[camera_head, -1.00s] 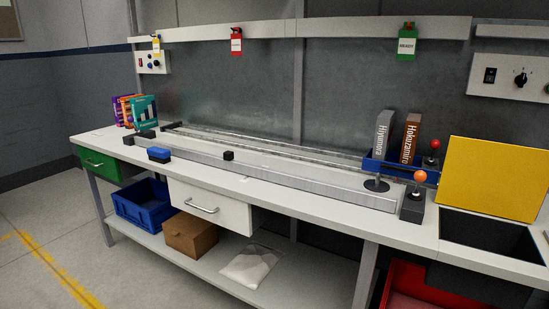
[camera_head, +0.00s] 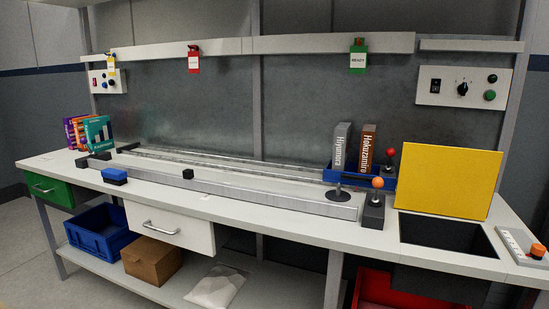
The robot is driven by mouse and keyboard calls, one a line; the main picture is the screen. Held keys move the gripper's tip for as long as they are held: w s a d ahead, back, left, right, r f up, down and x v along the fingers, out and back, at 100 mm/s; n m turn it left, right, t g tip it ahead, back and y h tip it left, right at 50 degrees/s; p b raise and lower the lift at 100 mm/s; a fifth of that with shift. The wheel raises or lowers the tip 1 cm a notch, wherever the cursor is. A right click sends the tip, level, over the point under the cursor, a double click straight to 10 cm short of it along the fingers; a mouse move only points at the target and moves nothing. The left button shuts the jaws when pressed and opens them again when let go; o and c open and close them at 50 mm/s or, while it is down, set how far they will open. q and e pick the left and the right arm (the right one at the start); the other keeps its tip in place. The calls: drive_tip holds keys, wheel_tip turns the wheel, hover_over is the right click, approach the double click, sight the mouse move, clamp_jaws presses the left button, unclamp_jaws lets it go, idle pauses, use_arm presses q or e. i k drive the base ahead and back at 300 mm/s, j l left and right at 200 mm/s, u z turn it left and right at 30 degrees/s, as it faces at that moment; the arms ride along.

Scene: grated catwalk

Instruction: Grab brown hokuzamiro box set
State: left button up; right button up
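The brown Hokuzamiro box set (camera_head: 367,150) stands upright in a blue tray (camera_head: 382,183) at the right part of the workbench. Its white lettering runs down the spine. A grey Hiyumora box (camera_head: 342,147) stands just left of it, apart by a small gap. The lower part of the brown box is hidden by the tray's front wall. Neither of my grippers shows in the head view.
A yellow panel (camera_head: 448,181) stands upright behind a dark opening (camera_head: 443,234). A metal rail (camera_head: 232,190) runs along the bench. Several books (camera_head: 98,131) stand at left.

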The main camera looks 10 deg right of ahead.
sight(368, 132)
drive_tip(key=i+z, duration=0.3)
drive_tip(key=i, duration=0.7)
